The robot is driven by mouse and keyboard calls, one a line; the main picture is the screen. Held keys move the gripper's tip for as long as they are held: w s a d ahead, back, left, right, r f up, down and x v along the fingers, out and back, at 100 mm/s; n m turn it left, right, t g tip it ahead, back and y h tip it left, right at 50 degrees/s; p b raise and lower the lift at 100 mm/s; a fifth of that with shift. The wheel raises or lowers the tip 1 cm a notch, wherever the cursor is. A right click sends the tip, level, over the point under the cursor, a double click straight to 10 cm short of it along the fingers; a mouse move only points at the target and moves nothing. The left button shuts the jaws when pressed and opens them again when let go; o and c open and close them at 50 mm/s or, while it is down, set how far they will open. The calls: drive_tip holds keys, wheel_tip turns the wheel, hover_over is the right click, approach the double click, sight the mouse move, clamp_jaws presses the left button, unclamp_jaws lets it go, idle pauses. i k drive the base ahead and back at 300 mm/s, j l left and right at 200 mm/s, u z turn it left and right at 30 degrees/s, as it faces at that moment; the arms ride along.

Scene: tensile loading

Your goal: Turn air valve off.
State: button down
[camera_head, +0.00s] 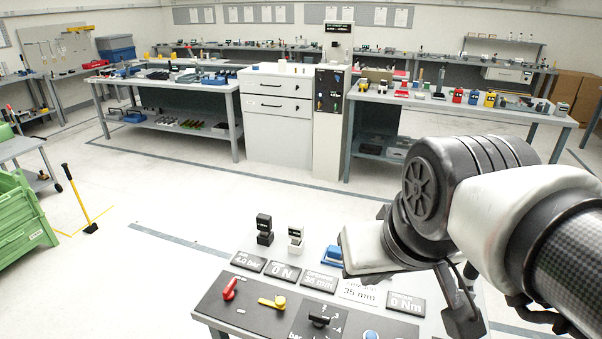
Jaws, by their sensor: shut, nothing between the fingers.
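A sloped control panel (254,318) stands at the bottom centre, with several controls on it. A red lever handle (230,287) is at its left end, tilted up to the right. It lies below a display (249,261) that reads 4.0 bar, so it looks like the air valve; its own label is too small to read. A yellow lever (272,301) lies roughly level to its right. My gripper (462,318) points down at the panel's right side, well right of the red lever. It is shut and holds nothing visible. My arm hides part of the panel's right side.
A black rotary knob (319,320) and a blue button (370,335) are on the panel. More displays read 0 N, 35 mm and 0 Nm. Small black (265,230) and white (296,240) items stand behind them. Open floor lies beyond; green bins (22,215) are left.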

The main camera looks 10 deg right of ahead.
sight(228, 293)
drive_tip(key=u, duration=0.85)
drive_tip(key=k+j+z, duration=0.2)
drive_tip(key=i+j, duration=0.25)
drive_tip(key=j, duration=0.2)
drive_tip(key=i+j+u, duration=0.1)
drive_tip(key=i+j, duration=0.15)
drive_tip(key=j, duration=0.25)
drive_tip(key=i+j, duration=0.3)
drive_tip(key=j, duration=0.15)
